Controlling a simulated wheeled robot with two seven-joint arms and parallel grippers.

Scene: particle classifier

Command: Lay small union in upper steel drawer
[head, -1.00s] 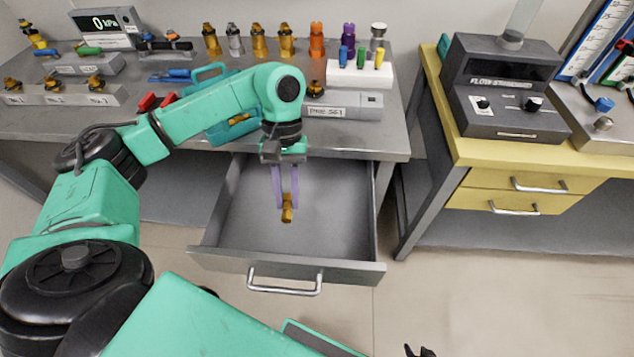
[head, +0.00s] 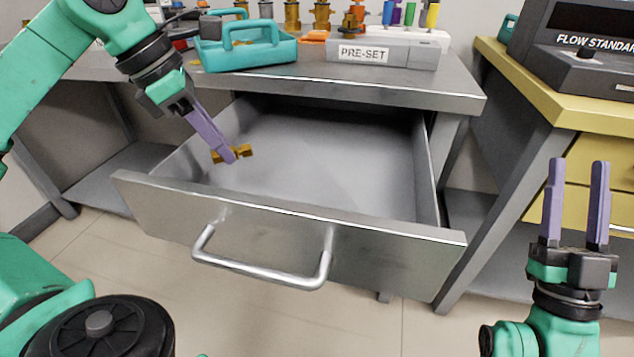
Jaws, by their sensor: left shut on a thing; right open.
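The small union (head: 244,151) is a brass-coloured fitting, seen over the left part of the open upper steel drawer (head: 290,240). My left gripper (head: 228,156) is shut on it, with the purple fingers tilted down into the drawer opening. The fingers hide part of the union, and I cannot tell whether it touches the drawer floor. The drawer is pulled out under the grey bench and its visible floor is bare. My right gripper (head: 576,200) is open and empty, fingers pointing up, at the right in front of the yellow bench.
The steel bench top (head: 330,82) stands above the back of the drawer. On it are a teal tool carrier (head: 245,52), a grey PRE-SET block (head: 385,54) and several fittings. The drawer handle (head: 265,272) sticks out in front. A yellow bench (head: 560,110) stands at the right.

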